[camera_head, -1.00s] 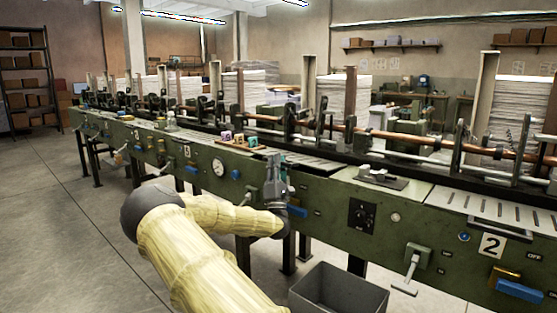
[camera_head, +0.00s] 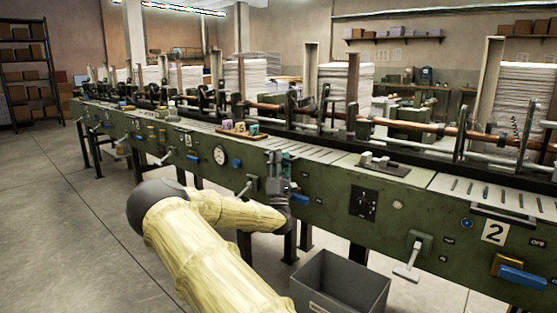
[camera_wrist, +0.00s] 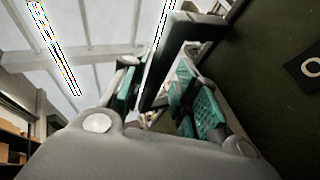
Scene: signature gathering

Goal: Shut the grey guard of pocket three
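The long green machine (camera_head: 320,205) runs across the head view, with numbered plates along its front. The plate marked 2 (camera_head: 495,232) is at the right. A smaller plate (camera_head: 188,140) further left is too small to read surely. I cannot pick out the grey guard of pocket three with certainty. My gripper (camera_head: 279,163) points upward at the machine's front edge, right of the round dial. In the wrist view my gripper (camera_wrist: 160,95) has its teal-padded fingers apart. A dark bar (camera_wrist: 168,58) shows near them; I cannot tell whether they touch it.
Small coloured blocks (camera_head: 240,128) sit on the machine's top left of my gripper. Blue handles (camera_head: 300,199) and a grey lever (camera_head: 408,262) stick out from its front. A grey bin (camera_head: 340,285) stands on the floor. Open floor (camera_head: 60,225) lies to the left.

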